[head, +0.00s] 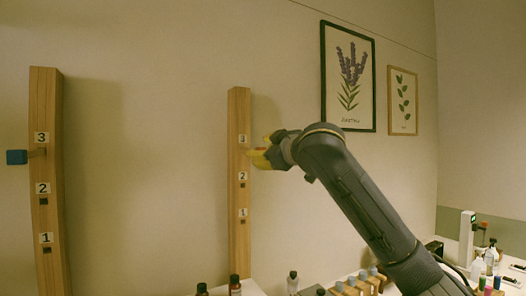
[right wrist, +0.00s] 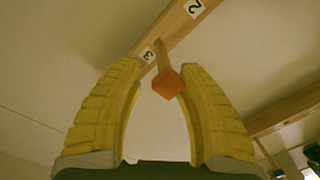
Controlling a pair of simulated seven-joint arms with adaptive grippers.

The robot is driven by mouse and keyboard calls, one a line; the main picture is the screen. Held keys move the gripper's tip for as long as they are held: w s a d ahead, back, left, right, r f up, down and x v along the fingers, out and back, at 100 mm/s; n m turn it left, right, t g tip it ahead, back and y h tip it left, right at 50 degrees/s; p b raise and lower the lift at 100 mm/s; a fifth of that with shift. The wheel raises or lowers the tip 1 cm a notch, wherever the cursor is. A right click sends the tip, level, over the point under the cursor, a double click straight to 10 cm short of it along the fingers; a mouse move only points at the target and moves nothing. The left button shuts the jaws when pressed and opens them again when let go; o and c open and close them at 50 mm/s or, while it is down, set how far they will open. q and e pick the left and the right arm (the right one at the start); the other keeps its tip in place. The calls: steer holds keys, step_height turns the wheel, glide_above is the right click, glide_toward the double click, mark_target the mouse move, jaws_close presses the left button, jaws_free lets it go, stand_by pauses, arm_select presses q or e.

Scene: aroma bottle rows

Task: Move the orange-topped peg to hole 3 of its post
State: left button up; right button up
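The orange-topped peg (right wrist: 168,83) shows in the right wrist view. Its shaft meets the wooden post (right wrist: 178,27) beside the label 3, so it appears to sit in hole 3. The same post (head: 239,200) stands mid-picture in the head view, with labels 3, 2 and 1 from top to bottom. My right gripper (right wrist: 160,68) has its yellow fingers apart, one on each side of the orange top, with a gap at least on the left. In the head view this gripper (head: 258,157) is at hole 3's height and hides the orange top. My left gripper is out of view.
Another post (head: 48,220) at the left holds a blue-topped peg (head: 17,157) at its label 3. Dark bottles (head: 235,285) and a wooden rack (head: 355,285) stand low in front. Framed pictures (head: 348,80) hang on the wall. The space between the posts is clear.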

steer(key=v, duration=1.2)
stand_by(0.4)
